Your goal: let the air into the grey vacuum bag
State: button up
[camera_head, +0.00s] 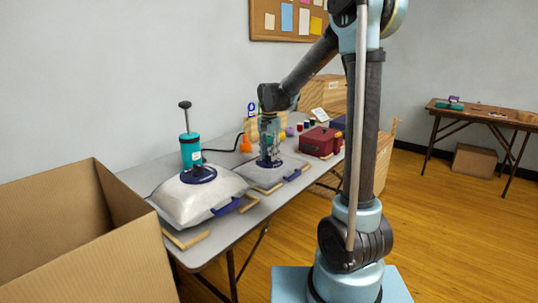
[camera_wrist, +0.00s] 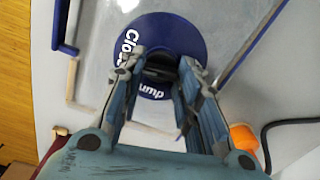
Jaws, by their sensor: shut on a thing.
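The grey vacuum bag (camera_head: 262,178) lies fairly flat on the table under my gripper (camera_head: 268,158). Its round dark blue valve plate also shows in the wrist view (camera_wrist: 190,28), with white lettering, "Clos…" and "…ump", partly hidden by my fingers. My gripper (camera_wrist: 160,66) points down and is shut on the dark knob (camera_wrist: 161,74) in the middle of the plate. Much of the knob is hidden between the fingers. A blue clip (camera_head: 293,175) sits at the bag's front edge.
A puffed pale bag (camera_head: 200,200) with its own blue valve lies to the left, by a teal hand pump (camera_head: 190,152). A red box (camera_head: 319,141) and an orange bottle (camera_head: 245,144) stand nearby. An open cardboard box (camera_head: 130,260) is at front left.

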jog(key=n, duration=1.3)
jog(key=shift+n, duration=0.3)
jog(key=n, duration=0.3)
jog(key=shift+n, duration=0.3)
jog(key=n, duration=0.4)
jog(key=shift+n, duration=0.3)
jog(key=n, duration=0.3)
jog(key=shift+n, duration=0.3)
jog(key=n, duration=0.4)
jog(key=shift+n, duration=2.1)
